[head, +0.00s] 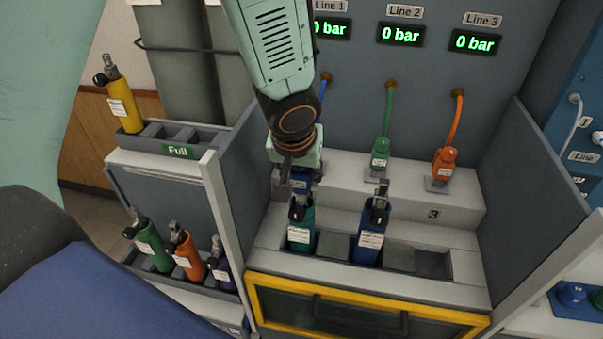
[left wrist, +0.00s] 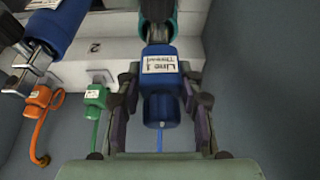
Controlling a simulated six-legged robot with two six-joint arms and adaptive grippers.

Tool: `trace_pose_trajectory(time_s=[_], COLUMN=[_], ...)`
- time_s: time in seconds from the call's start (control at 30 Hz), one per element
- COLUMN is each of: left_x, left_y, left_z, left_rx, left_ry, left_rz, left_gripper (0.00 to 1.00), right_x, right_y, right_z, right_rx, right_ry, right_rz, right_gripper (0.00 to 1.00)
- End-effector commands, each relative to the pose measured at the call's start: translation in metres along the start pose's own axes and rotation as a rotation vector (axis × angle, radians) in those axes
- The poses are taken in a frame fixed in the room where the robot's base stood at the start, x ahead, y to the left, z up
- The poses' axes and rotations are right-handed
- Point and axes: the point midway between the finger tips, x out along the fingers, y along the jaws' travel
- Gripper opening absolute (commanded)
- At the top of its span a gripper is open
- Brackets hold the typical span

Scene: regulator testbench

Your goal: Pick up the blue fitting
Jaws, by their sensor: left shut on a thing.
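The blue fitting (head: 300,181), with a white label reading "Line 1", is between the fingers of my left gripper (head: 297,162). The left wrist view shows the blue fitting (left wrist: 160,62) larger, with a finger of the left gripper (left wrist: 159,82) closed on each side. A blue hose runs from it. In the head view the fitting is partly hidden by the gripper. It is right by the valve of the teal cylinder (head: 300,236); I cannot tell whether they touch. My right gripper is not in view.
A blue cylinder (head: 371,240) stands right of the teal one, with an empty slot (head: 432,263) beyond. The green fitting (head: 380,153) and orange fitting (head: 446,161) sit on the ledge. A yellow cylinder (head: 122,102) stands in the "Full" rack. Grey side panels (head: 247,165) flank the bench.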

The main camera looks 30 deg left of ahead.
Motion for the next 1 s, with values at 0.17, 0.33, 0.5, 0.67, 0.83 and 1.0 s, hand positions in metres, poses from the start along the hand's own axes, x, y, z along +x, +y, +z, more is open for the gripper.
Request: trace_pose_trajectory(time_s=[0.17, 0.33, 0.5, 0.67, 0.83, 1.0], left_x=[-0.011, -0.025, -0.04, -0.055, -0.073, -0.092], left_y=[0.0, 0.0, 0.0, 0.0, 0.0, 0.0], left_z=[-0.005, -0.011, -0.017, -0.023, -0.031, -0.038], left_rx=[-0.002, -0.001, -0.001, -0.001, -0.001, 0.0], left_ry=[0.001, 0.001, 0.001, 0.001, 0.001, 0.001], left_rz=[0.0, 0.0, 0.0, 0.0, 0.0, 0.0], left_gripper=[0.0, 0.0, 0.0, 0.0, 0.0, 0.0], right_x=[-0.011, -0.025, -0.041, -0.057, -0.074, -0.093], right_y=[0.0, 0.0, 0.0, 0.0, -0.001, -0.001], right_z=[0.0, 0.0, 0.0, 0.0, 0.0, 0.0], right_rx=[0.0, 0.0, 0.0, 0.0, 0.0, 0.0], right_ry=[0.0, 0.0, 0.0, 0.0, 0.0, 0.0], right_rz=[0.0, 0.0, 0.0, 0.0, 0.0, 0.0], right_gripper=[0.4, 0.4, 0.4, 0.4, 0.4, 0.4])
